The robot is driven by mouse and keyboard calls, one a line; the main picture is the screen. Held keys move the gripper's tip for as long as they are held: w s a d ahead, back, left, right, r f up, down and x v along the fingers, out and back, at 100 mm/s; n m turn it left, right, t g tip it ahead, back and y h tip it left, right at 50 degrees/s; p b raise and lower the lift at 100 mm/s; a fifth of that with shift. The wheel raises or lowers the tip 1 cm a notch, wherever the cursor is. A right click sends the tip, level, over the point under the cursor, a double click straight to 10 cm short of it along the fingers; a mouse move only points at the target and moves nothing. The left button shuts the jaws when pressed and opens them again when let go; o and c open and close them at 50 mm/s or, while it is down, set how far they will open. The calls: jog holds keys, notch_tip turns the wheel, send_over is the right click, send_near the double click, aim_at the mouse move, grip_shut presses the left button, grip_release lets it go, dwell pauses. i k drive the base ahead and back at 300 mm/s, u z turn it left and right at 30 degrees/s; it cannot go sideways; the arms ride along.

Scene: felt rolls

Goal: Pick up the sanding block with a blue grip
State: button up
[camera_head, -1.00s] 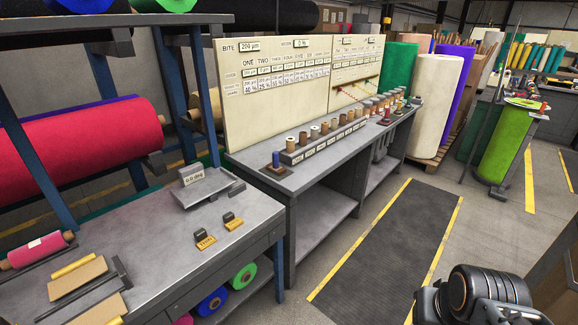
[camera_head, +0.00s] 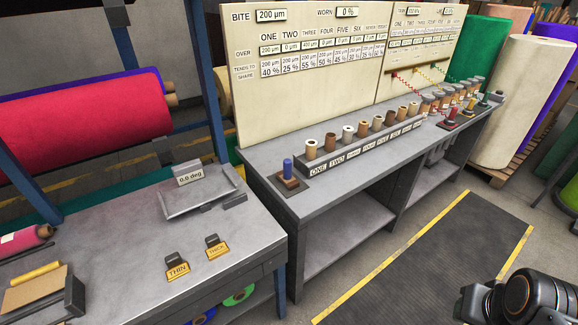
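The sanding block with a blue grip (camera_head: 288,169) stands upright on a dark square pad (camera_head: 290,188) at the near left end of the long grey bench (camera_head: 330,190). Its base is brown and its grip is a short blue post. Only a black part of my arm shows, at the lower right; my gripper is outside the picture. Nothing touches the block.
A rack of several spools (camera_head: 362,138) stands just right of the block. A red-gripped piece (camera_head: 450,121) stands farther along the bench. A nearer table (camera_head: 130,240) holds the THIN (camera_head: 177,268) and THICK (camera_head: 216,247) tags. A dark floor mat (camera_head: 440,260) lies clear in front.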

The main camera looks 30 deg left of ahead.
aim_at(285, 176)
jog(key=u, duration=0.5)
jog(key=i, duration=0.9)
jog(key=u, duration=1.3)
jog(key=i, duration=0.45)
jog(key=u, duration=0.35)
